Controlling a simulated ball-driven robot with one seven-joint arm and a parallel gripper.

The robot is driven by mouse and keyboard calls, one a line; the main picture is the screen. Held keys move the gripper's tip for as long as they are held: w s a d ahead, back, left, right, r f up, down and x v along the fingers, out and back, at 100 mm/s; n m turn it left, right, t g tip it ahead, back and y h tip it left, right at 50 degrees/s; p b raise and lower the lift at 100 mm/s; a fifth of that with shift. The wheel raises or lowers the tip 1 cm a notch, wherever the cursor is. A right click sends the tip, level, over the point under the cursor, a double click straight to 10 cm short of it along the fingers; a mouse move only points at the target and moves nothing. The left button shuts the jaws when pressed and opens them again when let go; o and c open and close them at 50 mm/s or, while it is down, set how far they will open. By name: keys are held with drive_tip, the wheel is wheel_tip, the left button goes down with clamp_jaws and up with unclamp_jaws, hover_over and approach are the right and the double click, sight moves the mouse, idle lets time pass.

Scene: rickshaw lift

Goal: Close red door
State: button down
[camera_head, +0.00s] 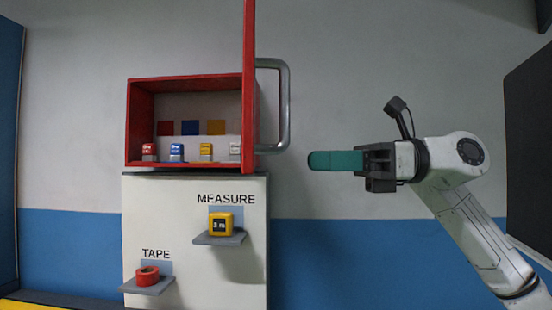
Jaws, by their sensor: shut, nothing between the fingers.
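The red door (249,85) stands swung open, seen nearly edge-on at the right side of the red cabinet (128,125). A grey bar handle (285,105) sticks out to the right from the door. Inside the cabinet, a row of small cubes stands on the floor, below coloured squares on the back. My gripper (312,160) is to the right of the door and a little below the handle, pointing left. Its teal fingers are shut together with nothing between them. A gap separates the fingertips from the handle and the door.
A white panel (190,270) below the cabinet carries a yellow tape measure (221,224) on a grey shelf and a red tape roll (147,276) on another. A dark panel (530,140) stands at the far right. The space between gripper and door is clear.

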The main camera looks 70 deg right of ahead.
drive_tip(key=p+x, duration=0.1)
drive_tip(key=x, duration=0.6)
drive_tip(key=shift+w, duration=0.25)
drive_tip(key=shift+a, duration=0.1)
